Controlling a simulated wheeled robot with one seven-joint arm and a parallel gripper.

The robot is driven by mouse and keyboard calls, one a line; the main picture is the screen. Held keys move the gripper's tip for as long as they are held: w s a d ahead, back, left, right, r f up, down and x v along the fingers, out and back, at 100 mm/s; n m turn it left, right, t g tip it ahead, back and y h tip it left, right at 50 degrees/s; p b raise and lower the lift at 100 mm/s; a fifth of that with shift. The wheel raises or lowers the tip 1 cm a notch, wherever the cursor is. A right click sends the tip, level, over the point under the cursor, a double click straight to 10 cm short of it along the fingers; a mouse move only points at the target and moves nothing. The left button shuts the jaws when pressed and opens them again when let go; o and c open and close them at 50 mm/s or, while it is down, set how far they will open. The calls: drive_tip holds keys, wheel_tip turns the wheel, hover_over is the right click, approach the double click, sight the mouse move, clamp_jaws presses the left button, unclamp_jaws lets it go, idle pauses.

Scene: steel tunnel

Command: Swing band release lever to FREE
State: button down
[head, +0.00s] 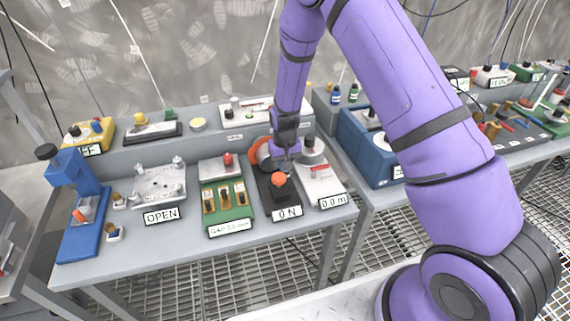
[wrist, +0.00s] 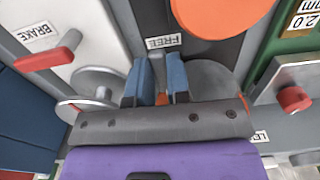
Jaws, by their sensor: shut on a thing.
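My gripper (head: 286,150) reaches down over the dark band unit (head: 268,202), which has an orange knob (head: 279,179) and a plate reading "0 N" (head: 287,212). In the wrist view my gripper (wrist: 158,66) is shut on the band release lever; a little of its orange part (wrist: 161,99) shows between the two blue-grey fingers. The FREE label (wrist: 163,41) lies just beyond the fingertips. The large orange knob (wrist: 207,14) shows at the top of the wrist view.
A white unit reading "0.0 m" (head: 322,186) stands close on the right; its red BRAKE lever (wrist: 50,54) shows in the wrist view. A green gap-gauge unit (head: 228,205) stands close on the left. Free bench (head: 187,238) lies in front of the OPEN plate.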

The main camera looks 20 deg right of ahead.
drive_tip(key=c, duration=1.1)
unclamp_jaws()
wheel_tip(320, 180, up, 11)
drive_tip(key=shift+f, duration=0.1)
drive_tip(key=s+d+r+t, duration=0.15)
drive_tip(key=s+r, duration=0.25)
drive_tip(key=r, duration=0.4)
drive_tip(key=s+d+r, duration=0.2)
drive_tip(key=s+r, duration=0.3)
drive_tip(key=r, duration=0.4)
drive_tip(key=s+d+r+t, duration=0.15)
drive_tip(key=s+r, duration=0.25)
drive_tip(key=r, duration=0.4)
drive_tip(key=s+d+r, duration=0.1)
drive_tip(key=s+r, duration=0.1)
drive_tip(key=s, duration=0.5)
drive_tip(key=s+d+r+t, duration=0.1)
drive_tip(key=s+d+r, duration=0.1)
drive_tip(key=s, duration=0.5)
drive_tip(key=s+d+r+t, duration=0.1)
drive_tip(key=s+r, duration=0.3)
drive_tip(key=s, duration=0.3)
drive_tip(key=shift+s+d, duration=0.4)
